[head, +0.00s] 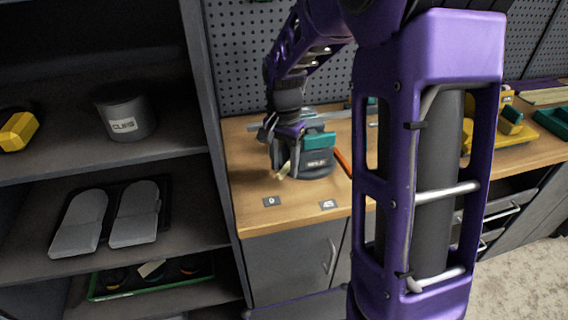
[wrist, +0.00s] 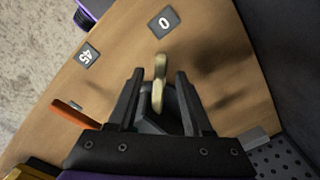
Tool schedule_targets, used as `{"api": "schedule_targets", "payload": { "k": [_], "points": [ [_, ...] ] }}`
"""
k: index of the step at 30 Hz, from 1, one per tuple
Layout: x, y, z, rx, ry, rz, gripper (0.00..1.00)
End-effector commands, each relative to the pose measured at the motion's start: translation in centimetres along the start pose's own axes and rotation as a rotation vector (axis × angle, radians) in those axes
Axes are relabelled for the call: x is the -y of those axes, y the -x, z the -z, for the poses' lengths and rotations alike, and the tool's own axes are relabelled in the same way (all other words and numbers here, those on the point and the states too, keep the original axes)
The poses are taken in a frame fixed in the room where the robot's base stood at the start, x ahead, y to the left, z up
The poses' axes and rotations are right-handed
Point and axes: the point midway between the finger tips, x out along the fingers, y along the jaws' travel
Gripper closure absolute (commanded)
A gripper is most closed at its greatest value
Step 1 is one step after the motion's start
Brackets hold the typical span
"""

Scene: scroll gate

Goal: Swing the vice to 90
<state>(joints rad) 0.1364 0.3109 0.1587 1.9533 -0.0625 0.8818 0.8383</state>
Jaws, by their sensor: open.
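The vice (head: 317,162) stands on the wooden bench, with a dark round base and a teal upper part. Its short brass bar (head: 284,171) sticks out at the front left; it also shows in the wrist view (wrist: 158,82), pointing roughly toward the plate marked 0 (wrist: 164,22). The plate marked 45 (wrist: 89,55) lies to the left there. Both plates show on the bench in the head view, 0 (head: 271,201) and 45 (head: 328,204). No 90 plate is visible. My gripper (wrist: 160,73) is open, its fingers on either side of the bar, with gaps visible. Much of the vice is hidden.
An orange bar (wrist: 75,114) lies beside the vice, near the 45 plate. A pegboard (head: 250,60) rises behind the bench. A shelf unit (head: 211,120) with a grey pot (head: 124,112) stands at left. The bench front (head: 285,222) is clear.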

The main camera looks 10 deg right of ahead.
Motion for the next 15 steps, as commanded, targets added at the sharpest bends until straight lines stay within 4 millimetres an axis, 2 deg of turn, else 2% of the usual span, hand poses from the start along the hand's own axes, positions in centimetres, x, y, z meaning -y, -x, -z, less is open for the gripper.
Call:
{"api": "schedule_targets", "payload": {
  "k": [6,12,15],
  "points": [
    [0.00,-0.01,-0.01,0.000,0.000,0.000,0.50],
    [0.00,0.01,-0.01,0.000,0.000,0.000,0.86],
    [0.00,0.01,-0.01,0.000,0.000,0.000,1.00]
  ]
}}
